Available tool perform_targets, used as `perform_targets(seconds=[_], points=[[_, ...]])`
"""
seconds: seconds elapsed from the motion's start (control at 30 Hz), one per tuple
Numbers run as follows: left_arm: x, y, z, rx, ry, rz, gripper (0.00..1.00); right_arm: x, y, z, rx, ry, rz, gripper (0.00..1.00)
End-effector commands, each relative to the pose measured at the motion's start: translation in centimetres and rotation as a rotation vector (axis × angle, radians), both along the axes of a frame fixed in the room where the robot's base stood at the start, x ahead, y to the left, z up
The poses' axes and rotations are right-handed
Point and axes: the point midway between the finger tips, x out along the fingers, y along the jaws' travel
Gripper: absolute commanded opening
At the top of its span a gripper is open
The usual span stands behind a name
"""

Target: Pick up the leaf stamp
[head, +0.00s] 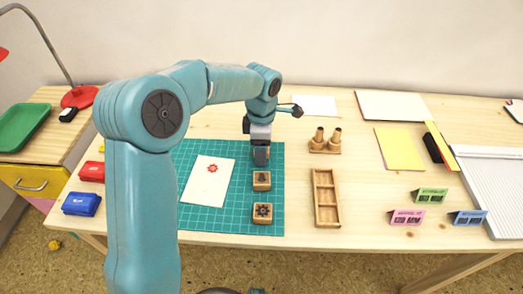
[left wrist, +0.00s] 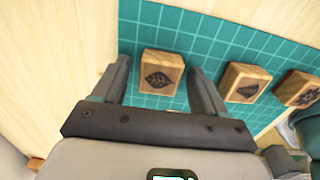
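The leaf stamp (left wrist: 161,72), a wooden block with a dark leaf mark on its upward face, is on the green cutting mat (left wrist: 215,35) in the left wrist view. My left gripper (left wrist: 160,72) is open, with one finger on each side of the block and visible gaps between. In the head view my left gripper (head: 261,158) points down over the far part of the mat and hides most or all of the leaf stamp. Two other stamp blocks, one with a tree-like mark (head: 262,181) and one with a round spiky mark (head: 263,213), sit nearer on the mat. My right gripper is not in view.
A white card with a red print (head: 207,180) lies on the mat. Right of it are a wooden compartment tray (head: 326,200) and a stand with two wooden pegs (head: 325,143). Red (head: 91,172) and blue (head: 81,204) boxes are at left. Small colored signs (head: 407,217) stand at right.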

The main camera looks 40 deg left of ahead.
Motion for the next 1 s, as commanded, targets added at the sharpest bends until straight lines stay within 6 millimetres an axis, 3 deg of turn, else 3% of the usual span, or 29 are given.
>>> perform_targets(seconds=[0.03, 0.17, 0.5, 0.67, 0.83, 1.0], points=[[0.0, 0.0, 0.0, 0.0, 0.0, 0.0, 0.55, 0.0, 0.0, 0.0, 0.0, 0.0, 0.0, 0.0], [0.0, 0.0, 0.0, 0.0, 0.0, 0.0, 0.15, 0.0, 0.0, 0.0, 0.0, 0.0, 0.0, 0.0], [0.0, 0.0, 0.1, 0.0, 0.0, 0.0, 0.14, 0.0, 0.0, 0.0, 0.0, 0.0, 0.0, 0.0], [0.1, 0.0, 1.4, 0.0, -0.002, 0.0, 0.14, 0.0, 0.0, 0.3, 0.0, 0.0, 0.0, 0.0], [0.1, 0.0, 4.9, 0.0, -0.004, 0.0, 0.14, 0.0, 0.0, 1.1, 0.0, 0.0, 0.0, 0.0], [0.1, 0.0, 10.5, -0.001, -0.006, 0.0, 0.14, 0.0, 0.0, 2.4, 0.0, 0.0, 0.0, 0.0]])
